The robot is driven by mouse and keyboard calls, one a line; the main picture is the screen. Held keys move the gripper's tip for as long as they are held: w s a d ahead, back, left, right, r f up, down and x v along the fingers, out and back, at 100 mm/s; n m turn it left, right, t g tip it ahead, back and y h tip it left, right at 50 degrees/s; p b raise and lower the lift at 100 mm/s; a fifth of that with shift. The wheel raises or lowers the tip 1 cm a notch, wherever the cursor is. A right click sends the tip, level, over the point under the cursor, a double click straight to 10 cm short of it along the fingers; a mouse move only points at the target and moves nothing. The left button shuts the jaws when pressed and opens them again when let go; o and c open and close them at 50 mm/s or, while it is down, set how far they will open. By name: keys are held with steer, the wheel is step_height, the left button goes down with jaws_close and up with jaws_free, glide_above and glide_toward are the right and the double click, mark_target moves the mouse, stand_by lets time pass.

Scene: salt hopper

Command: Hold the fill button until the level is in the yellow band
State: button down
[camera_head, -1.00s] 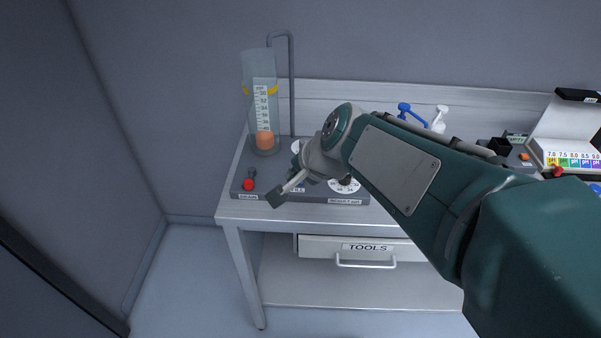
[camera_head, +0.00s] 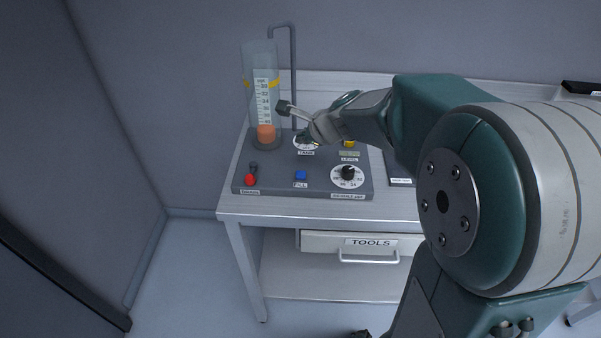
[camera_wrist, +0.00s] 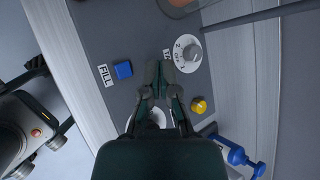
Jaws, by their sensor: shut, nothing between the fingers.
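The blue fill button (camera_head: 301,175) is on the front of the grey panel, with nothing touching it. It also shows in the wrist view (camera_wrist: 123,70), left of the fingertips. The clear cylinder (camera_head: 259,60) stands at the panel's back left, with a numbered scale. Orange material (camera_head: 266,133) fills only its bottom, well below the yellow band (camera_head: 247,84) near the top. My gripper (camera_head: 284,107) is shut and empty, raised above the panel near the cylinder in the head view. Its fingers (camera_wrist: 160,72) also show over the panel in the wrist view.
A red drain button (camera_head: 250,180) is left of the fill button. A black dial (camera_head: 348,172) is to its right. A second dial (camera_head: 303,142) and a yellow level lamp or knob (camera_head: 349,142) are behind. A grey pipe (camera_head: 293,75) rises beside the cylinder.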

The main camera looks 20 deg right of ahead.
mark_target(299, 171)
steer(key=shift+f, duration=4.4)
steer(key=shift+f, duration=0.1)
steer(key=shift+f, duration=0.25)
steer(key=shift+f, duration=0.5)
stand_by(2.8)
